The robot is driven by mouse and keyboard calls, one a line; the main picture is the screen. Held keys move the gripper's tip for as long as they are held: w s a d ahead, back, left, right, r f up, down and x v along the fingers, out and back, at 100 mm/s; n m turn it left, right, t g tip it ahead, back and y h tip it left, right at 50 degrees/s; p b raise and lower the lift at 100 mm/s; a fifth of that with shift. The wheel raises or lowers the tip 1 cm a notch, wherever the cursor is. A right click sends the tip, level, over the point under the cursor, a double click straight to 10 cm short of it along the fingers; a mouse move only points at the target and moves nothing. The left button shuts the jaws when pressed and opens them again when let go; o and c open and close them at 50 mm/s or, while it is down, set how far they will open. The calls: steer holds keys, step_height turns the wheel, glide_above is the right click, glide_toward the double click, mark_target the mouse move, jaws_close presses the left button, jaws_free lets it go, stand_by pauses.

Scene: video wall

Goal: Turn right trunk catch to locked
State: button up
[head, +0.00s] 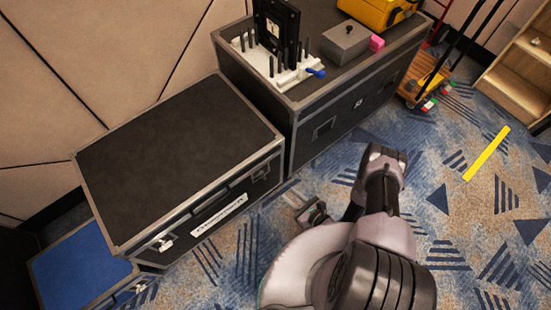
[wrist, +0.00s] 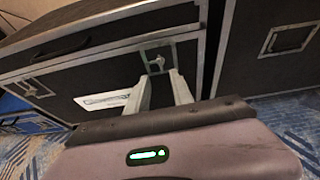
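The black trunk (head: 180,150) with metal edges stands by the wall, its lid shut. Its right catch (head: 262,173) is on the front face near the right end. In the wrist view the right catch (wrist: 158,60) is a small metal knob on a square plate, straight ahead of the fingertips. I cannot tell whether it is locked. The left catch (head: 163,242) is at the other end of the front; it also shows in the wrist view (wrist: 36,88). My gripper (head: 312,208) is in front of the trunk, apart from it. In the wrist view its fingers (wrist: 162,75) are spread and empty.
A taller black case (head: 335,125) stands right of the trunk, with a grey box (head: 346,42), a pink block (head: 377,43) and a yellow case (head: 375,12) on top. A blue-topped case (head: 80,262) is at left. Patterned carpet in front is mostly clear.

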mark_target(265, 177)
steer(key=shift+h, duration=0.4)
steer(key=b+x, duration=0.2)
steer(key=x, duration=0.3)
steer(key=f+b+x, duration=0.1)
steer(key=b+x, duration=0.2)
steer(key=x, duration=0.3)
steer(key=s+b+x, duration=0.1)
steer(key=b+x, duration=0.1)
steer(key=x, duration=0.3)
steer(key=shift+w+a+f+b, duration=0.25)
steer(key=shift+a+f+b, duration=0.15)
steer(key=shift+a+f, duration=0.1)
steer(key=shift+r, duration=0.1)
steer(key=shift+c, duration=0.2)
jaws_close()
